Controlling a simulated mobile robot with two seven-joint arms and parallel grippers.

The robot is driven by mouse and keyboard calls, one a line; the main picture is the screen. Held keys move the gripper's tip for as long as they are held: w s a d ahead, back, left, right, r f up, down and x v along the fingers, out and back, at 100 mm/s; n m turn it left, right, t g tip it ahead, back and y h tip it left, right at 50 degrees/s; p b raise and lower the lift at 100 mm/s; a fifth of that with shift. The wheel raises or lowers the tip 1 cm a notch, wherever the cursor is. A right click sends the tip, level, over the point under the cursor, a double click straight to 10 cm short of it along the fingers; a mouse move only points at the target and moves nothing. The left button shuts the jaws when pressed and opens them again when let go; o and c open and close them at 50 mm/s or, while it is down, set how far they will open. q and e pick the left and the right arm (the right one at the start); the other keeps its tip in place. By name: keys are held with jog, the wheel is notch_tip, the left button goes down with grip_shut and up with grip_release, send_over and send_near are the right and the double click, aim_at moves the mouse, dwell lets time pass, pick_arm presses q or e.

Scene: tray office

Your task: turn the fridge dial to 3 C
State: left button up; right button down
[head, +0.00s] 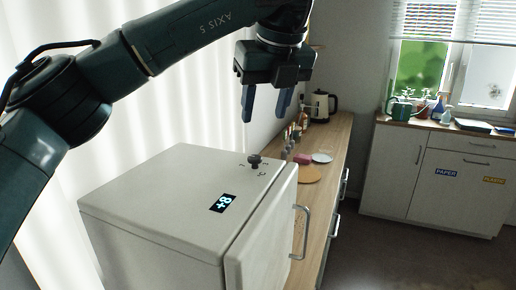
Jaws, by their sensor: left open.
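The white fridge (150,205) stands in the lower left, its door with a metal handle (299,232) on the right side. A small dark dial (254,160) sits on its top near the far edge, with small marks around it that I cannot read clearly. A black display (223,203) on the top shows what looks like "8+", turned on its side. My left gripper (265,110) is open and empty, pointing down above and beyond the dial, apart from it. My right gripper is not in view.
A wooden counter (335,150) runs behind the fridge, with a kettle (319,105), bottles, an orange disc (306,174) and a white plate (322,157). A second counter with a watering can (399,110) stands under the window. The floor (385,245) at right is clear.

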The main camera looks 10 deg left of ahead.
aim_at(255, 157)
pick_arm(q)
jog(key=p+x, duration=0.1)
jog(key=x, duration=1)
jog(key=shift+f, duration=0.15)
jog(key=shift+c, duration=0.4)
jog(key=c, duration=0.9)
